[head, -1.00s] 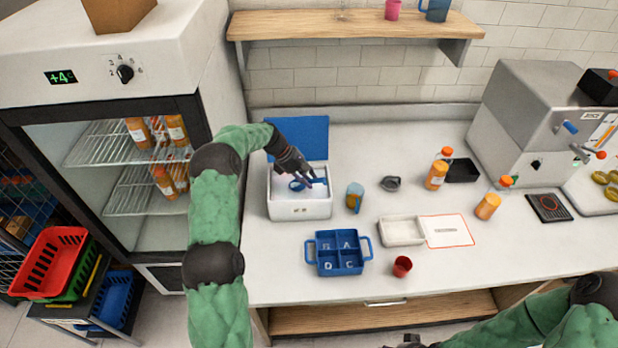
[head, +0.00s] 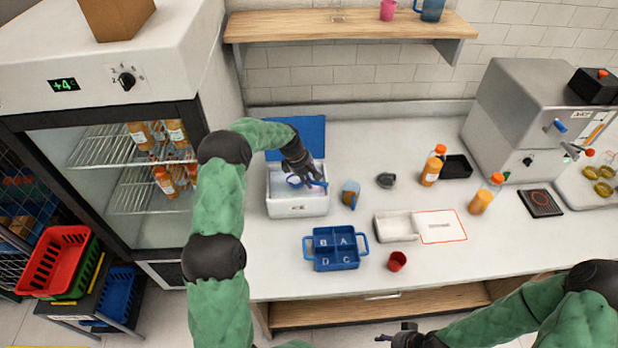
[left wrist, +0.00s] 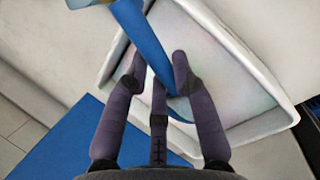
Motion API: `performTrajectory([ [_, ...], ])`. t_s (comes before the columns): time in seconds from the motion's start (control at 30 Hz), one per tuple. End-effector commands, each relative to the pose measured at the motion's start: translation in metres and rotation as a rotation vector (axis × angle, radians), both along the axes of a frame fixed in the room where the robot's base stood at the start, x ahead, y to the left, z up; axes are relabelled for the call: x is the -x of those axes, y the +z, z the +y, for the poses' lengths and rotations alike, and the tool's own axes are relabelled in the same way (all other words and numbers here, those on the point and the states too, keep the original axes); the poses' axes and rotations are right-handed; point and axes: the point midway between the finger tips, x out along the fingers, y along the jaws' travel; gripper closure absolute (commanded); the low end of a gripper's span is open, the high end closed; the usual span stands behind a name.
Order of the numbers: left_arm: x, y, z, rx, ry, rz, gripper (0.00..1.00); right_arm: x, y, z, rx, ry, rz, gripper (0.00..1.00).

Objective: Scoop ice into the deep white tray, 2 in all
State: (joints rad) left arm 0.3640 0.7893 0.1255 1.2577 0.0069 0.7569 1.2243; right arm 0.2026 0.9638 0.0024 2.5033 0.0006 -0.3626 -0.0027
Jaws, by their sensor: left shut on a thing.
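A white ice box (head: 297,206) with its blue lid (head: 304,134) open stands on the counter in the head view. My left gripper (head: 314,181) is over the box's right side, shut on the blue scoop (head: 293,181). In the left wrist view the fingers close around the scoop's blue handle (left wrist: 141,38), above the pale box interior. Whether the scoop holds ice is hidden.
A blue divided caddy (head: 333,263) and red cup (head: 397,261) are in front. A marked white mat (head: 441,226) adjoins the tray. Orange bottles (head: 432,168) and a juicer (head: 520,110) stand right.

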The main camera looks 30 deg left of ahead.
Motion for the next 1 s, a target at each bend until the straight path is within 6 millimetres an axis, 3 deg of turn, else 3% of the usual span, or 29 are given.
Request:
performTrajectory([
  [0.03,-0.001,0.009,-0.001,-0.014,-0.001,-0.002,1.00,0.000,0.008,0.000,0.000,0.000,0.000,0.46],
  [0.5,-0.001,0.046,-0.006,-0.139,-0.001,0.002,1.00,0.000,0.038,0.000,0.000,0.000,0.000,0.46],
  [1.0,-0.001,0.057,-0.007,-0.184,0.001,0.003,1.00,0.000,0.044,0.000,0.000,0.000,0.000,0.46],
])
